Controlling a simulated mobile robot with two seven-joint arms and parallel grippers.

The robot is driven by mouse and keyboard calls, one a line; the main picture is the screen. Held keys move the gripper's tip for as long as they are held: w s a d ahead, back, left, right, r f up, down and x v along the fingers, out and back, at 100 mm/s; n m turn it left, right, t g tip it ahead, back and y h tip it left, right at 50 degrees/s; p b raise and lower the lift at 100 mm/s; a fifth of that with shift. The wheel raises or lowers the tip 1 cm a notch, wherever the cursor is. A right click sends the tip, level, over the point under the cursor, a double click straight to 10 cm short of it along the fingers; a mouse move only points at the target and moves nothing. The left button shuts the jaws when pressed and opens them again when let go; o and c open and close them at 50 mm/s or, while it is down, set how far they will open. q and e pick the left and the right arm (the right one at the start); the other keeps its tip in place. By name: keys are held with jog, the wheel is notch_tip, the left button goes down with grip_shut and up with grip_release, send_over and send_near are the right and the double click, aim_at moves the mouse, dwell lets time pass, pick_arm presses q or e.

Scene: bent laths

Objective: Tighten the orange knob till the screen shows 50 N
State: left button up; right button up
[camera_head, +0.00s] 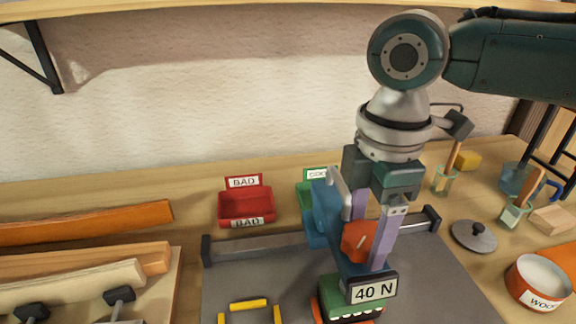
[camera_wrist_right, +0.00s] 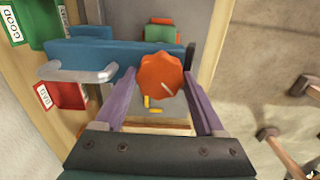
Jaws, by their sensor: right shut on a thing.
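The orange knob (camera_head: 358,241) sits on the blue clamp frame (camera_head: 325,206). The screen (camera_head: 372,290) at the front of the device reads 40 N. My right gripper (camera_head: 368,250) comes down from above, with its two purple fingers shut on the orange knob. In the right wrist view, the knob (camera_wrist_right: 161,77) lies between the purple fingertips, with a pale mark on its face pointing to the lower right. Below the clamp is a green block (camera_head: 338,311) with a white toothed row, partly cut off by the picture edge. My left gripper is not in view.
A red BAD bin (camera_head: 246,206) and a green GOOD bin (camera_head: 304,193) stand behind the grey mat (camera_head: 225,290). Wooden laths (camera_head: 80,262) lie at left. A pot lid (camera_head: 474,236), an orange pot (camera_head: 538,283) and jars stand at right. Yellow marks lie on the mat's front.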

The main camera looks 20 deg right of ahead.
jog(key=shift+c, duration=1.4)
jog(key=m+p, duration=0.2)
jog(key=p, duration=0.1)
jog(key=shift+r, duration=0.3)
jog(key=shift+f+p, duration=0.15)
jog(key=shift+p, duration=0.25)
jog(key=shift+f+m, duration=0.1)
jog(key=shift+m, duration=0.2)
jog(key=o, duration=1.3)
